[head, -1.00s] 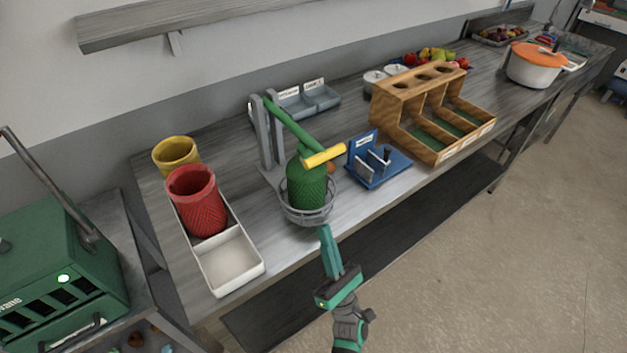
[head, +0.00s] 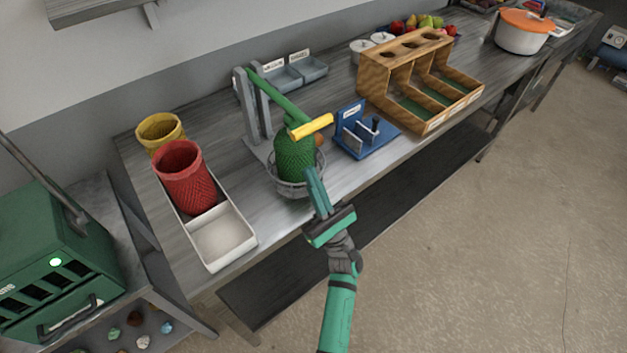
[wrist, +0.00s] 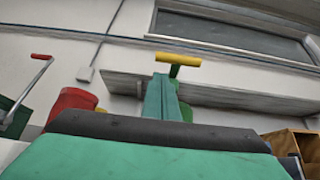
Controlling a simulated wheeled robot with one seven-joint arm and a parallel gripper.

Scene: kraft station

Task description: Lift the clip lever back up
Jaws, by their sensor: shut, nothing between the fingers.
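The clip lever (head: 277,95) is a green bar on a grey upright stand (head: 252,108). It slopes down to the right and ends in a yellow crosswise handle (head: 312,127). Its handle end is right by the top of a green textured cylinder (head: 295,160), which stands in a round grey wire basket. My gripper (head: 312,178) is shut and empty, in front of the cylinder and basket and below the yellow handle. In the wrist view, the yellow handle (wrist: 178,59) shows just above my shut fingers (wrist: 161,98). Whether my fingertips touch anything is unclear.
Left of the stand, a white tray (head: 222,240) holds a red textured cup (head: 184,175); a yellow cup (head: 160,130) stands behind. To the right are a blue holder (head: 365,145) and a wooden divided rack (head: 400,75). The floor in front is clear.

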